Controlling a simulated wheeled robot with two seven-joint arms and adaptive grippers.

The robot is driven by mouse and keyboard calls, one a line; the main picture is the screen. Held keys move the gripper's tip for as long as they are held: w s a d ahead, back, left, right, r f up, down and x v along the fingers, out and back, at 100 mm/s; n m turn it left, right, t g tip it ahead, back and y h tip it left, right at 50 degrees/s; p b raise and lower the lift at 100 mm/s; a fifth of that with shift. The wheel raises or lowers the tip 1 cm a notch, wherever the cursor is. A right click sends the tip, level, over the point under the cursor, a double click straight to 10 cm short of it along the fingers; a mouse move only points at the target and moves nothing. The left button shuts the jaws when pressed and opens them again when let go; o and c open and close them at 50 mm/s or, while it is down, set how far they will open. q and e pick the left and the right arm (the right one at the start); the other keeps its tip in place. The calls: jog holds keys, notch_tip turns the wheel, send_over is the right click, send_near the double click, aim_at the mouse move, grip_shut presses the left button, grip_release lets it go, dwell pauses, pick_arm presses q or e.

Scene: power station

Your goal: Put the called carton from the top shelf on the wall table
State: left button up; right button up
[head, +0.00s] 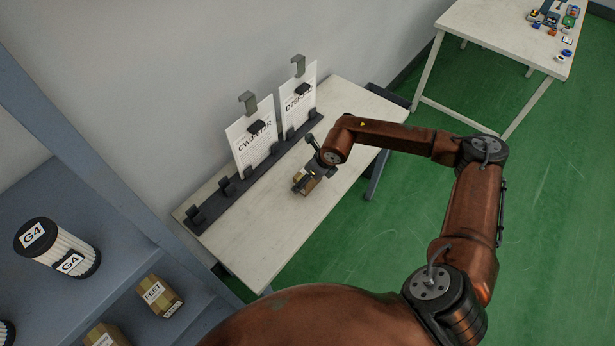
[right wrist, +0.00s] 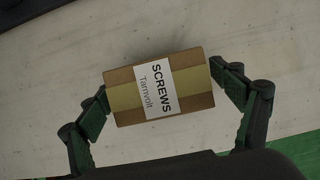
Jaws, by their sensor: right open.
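A small brown carton (right wrist: 190,89) with a white label reading "SCREWS Tarnvolt" shows in the right wrist view, between the fingers of my right gripper (right wrist: 164,105). The fingers are open on both sides of it; the right finger is very close to its edge and I cannot tell whether it touches. In the head view the carton (head: 304,185) is at the wall table (head: 248,241), partly hidden by my right gripper (head: 314,172). It appears to rest on the tabletop. My left gripper is not in view.
Two upright sign cards (head: 254,140) stand in a dark rack (head: 240,184) along the wall. A grey shelf (head: 122,200) at the left holds a filter (head: 58,248) and a "FEET" carton (head: 159,296). Another table (head: 505,38) with small parts stands at the back right.

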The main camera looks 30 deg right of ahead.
jog(key=shift+r, duration=0.1)
jog(key=shift+r, duration=0.25)
jog(key=p+v, duration=0.1)
jog(key=v, duration=1)
jog(key=shift+s+r+p, duration=0.2)
jog(key=shift+r+p, duration=0.1)
jog(key=shift+p, duration=0.05)
